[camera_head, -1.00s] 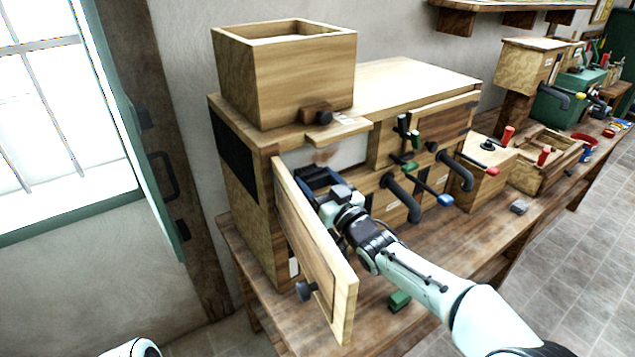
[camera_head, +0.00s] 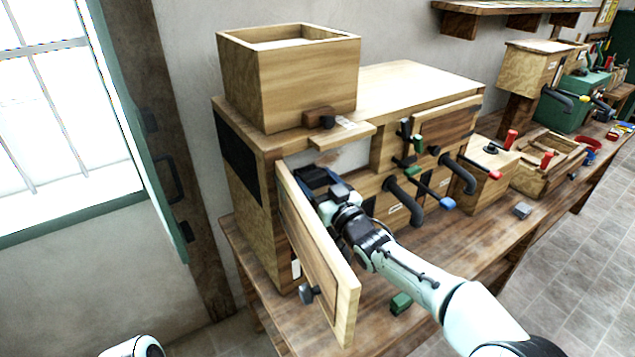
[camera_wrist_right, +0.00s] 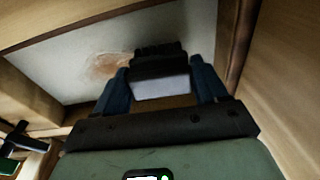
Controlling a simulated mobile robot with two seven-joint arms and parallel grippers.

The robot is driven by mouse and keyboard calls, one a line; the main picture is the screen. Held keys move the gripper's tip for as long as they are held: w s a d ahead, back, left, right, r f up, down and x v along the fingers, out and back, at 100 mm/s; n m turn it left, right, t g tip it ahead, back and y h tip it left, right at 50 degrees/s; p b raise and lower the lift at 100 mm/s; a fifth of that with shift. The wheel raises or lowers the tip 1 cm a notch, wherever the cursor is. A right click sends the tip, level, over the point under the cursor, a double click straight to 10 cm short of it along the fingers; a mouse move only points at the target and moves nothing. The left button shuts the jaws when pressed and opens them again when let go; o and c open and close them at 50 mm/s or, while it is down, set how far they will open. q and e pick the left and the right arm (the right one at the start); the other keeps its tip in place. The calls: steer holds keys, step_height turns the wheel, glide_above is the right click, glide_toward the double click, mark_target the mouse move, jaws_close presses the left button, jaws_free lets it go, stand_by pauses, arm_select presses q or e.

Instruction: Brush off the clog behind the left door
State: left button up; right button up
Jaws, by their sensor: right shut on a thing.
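The left door (camera_head: 318,262) of the wooden cabinet stands swung open toward me. My right gripper (camera_head: 318,184) reaches into the compartment behind it. In the right wrist view my right gripper (camera_wrist_right: 160,90) is shut on a brush (camera_wrist_right: 158,66) with a pale block and dark bristles. A faint reddish-brown patch, apparently the clog (camera_wrist_right: 108,67), marks the pale panel (camera_wrist_right: 60,45) behind the door. The brush is just right of the patch and overlaps its edge in the picture; I cannot tell whether it touches. My left gripper is out of view.
A square wooden hopper (camera_head: 290,85) stands on the cabinet. Dark curved spouts (camera_head: 405,200) and handles stick out to the right of the opening. A green block (camera_head: 401,303) lies on the bench below my right arm. The open door stands close to the left of that arm.

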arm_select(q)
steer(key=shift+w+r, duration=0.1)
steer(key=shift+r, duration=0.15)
arm_select(e)
steer(key=shift+w+a, duration=0.2)
steer(key=shift+w, duration=0.1)
steer(key=shift+w+d+r+p, duration=0.1)
steer(key=shift+w+d+p, duration=0.2)
steer(key=shift+d+p, duration=0.25)
steer(key=shift+w+d+r+p, duration=0.1)
steer(key=shift+w+d+p, duration=0.2)
steer(key=shift+d+p, duration=0.2)
steer(key=shift+w+d+f, duration=0.2)
steer(key=shift+w+d, duration=0.15)
steer(key=shift+d, duration=0.15)
steer(key=shift+w+d+r+p, duration=0.2)
steer(key=shift+w+d+p, duration=0.35)
steer(key=shift+d+p, duration=0.35)
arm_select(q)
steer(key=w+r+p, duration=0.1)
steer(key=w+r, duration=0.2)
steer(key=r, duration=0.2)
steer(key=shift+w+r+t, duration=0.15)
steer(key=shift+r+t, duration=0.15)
arm_select(e)
steer(key=shift+w+d+f, duration=0.1)
steer(key=shift+w+d, duration=0.35)
steer(key=shift+d, duration=0.05)
